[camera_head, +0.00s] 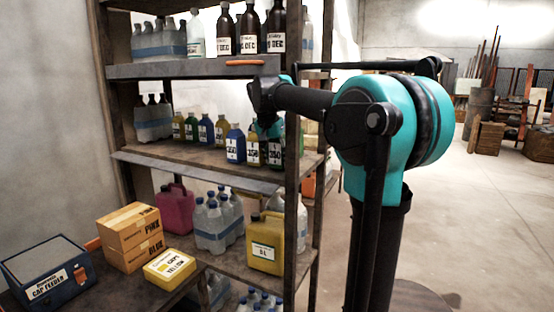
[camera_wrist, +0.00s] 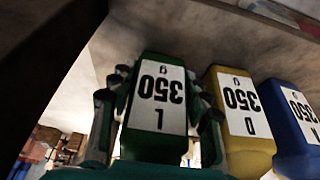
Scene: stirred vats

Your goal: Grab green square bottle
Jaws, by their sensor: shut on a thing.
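The green square bottle (camera_wrist: 158,98), with a white "350 L" label upside down in the wrist view, is between the fingers of my gripper (camera_wrist: 162,112). The fingers are shut on it, one along each side. In the head view the green bottle (camera_head: 275,153) is at the right end of the front row on the middle shelf, partly hidden by the shelf post. My gripper (camera_head: 268,129) shows small and teal at its top. I cannot tell whether its base touches the shelf.
A yellow bottle (camera_wrist: 240,120) stands close beside the green one, with a blue bottle (camera_wrist: 298,122) beyond. The shelf post (camera_head: 292,160) is close to my arm. The upper shelf (camera_head: 190,69) lies above, holding brown bottles (camera_head: 249,30). Open floor lies right.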

